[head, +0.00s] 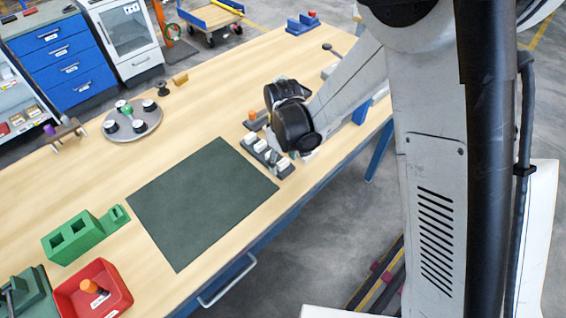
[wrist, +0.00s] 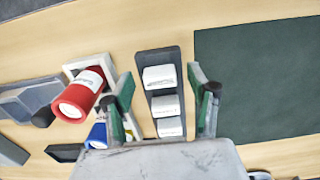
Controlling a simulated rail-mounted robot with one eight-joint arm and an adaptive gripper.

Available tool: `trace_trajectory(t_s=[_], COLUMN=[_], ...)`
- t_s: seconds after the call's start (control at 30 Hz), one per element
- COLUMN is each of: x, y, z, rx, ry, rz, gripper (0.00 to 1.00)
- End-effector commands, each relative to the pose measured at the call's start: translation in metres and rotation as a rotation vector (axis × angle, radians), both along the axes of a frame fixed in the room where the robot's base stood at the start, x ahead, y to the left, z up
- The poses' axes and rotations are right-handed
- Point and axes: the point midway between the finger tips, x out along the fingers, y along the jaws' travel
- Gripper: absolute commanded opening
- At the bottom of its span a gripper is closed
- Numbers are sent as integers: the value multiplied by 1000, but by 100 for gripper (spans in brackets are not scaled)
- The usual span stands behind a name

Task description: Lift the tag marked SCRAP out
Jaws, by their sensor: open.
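A dark rack (head: 284,173) holding several white tags stands beside the right corner of the green mat. In the wrist view the rack (wrist: 158,56) has white tags in a row: a far one (wrist: 159,77), a middle one (wrist: 165,105) and a near one (wrist: 170,127). They carry small print that I cannot read, so I cannot tell which is SCRAP. My gripper (wrist: 162,92) is open, its fingers apart on either side of the row and holding nothing. In the head view my wrist hides part of the rack and the fingertips.
A red cylinder with a white label (wrist: 80,96) and a blue one (wrist: 97,135) are left of my gripper in the wrist view. The green mat (head: 203,203) is bare. A round tray (head: 133,123), green block (head: 73,238) and red bin (head: 62,297) stand farther left.

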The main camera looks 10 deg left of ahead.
Motion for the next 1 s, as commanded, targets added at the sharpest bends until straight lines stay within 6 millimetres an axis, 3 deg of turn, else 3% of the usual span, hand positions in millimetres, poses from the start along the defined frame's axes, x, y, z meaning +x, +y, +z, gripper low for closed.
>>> trace_trajectory(t_s=[0.37,0.67,1.0], x=[0,0,0], y=[0,0,0], z=[-8,-8,-6], rx=[0,0,0], ry=[0,0,0], rz=[0,0,0], gripper=[54,16,16])
